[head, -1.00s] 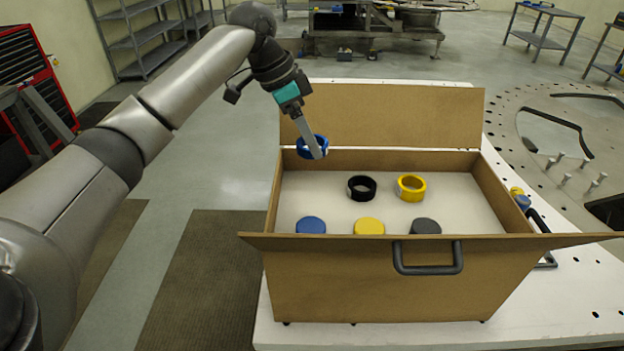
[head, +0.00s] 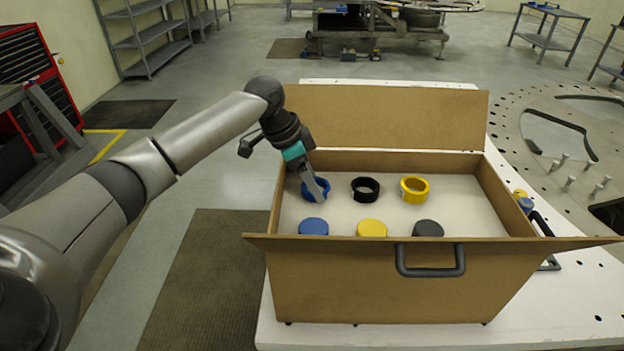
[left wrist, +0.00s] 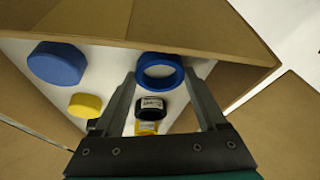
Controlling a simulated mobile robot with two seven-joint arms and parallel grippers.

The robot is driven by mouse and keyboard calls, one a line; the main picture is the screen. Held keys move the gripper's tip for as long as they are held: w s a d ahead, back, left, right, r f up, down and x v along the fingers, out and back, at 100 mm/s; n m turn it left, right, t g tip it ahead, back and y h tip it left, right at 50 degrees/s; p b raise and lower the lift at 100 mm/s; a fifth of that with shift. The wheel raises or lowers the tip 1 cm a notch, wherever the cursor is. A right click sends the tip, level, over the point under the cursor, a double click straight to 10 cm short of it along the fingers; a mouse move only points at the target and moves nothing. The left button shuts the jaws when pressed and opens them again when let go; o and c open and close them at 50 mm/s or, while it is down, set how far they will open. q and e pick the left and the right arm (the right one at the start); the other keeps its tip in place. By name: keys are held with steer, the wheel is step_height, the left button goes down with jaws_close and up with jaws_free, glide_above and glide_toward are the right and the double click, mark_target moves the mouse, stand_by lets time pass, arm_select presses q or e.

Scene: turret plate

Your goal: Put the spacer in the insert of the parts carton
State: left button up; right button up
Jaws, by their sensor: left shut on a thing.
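The blue ring-shaped spacer (head: 307,193) is between the fingers of my left gripper (head: 321,195), at the back left inside the parts carton (head: 370,285). It also shows in the left wrist view (left wrist: 160,84), with a finger on each side. My left gripper is shut on it. The white insert (head: 460,205) lines the open carton. I cannot tell whether the ring touches or sits in the insert, since its underside is hidden. My right gripper is not in view.
A black ring (head: 365,189) and a yellow ring (head: 414,189) stand in the insert's back row. Blue (head: 313,227), yellow (head: 372,228) and dark grey (head: 428,229) round pieces are in front. The carton's raised back flap (head: 390,118) stands behind.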

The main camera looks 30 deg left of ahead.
arm_select(q)
steer(key=o, duration=1.3)
steer(key=v, duration=1.2)
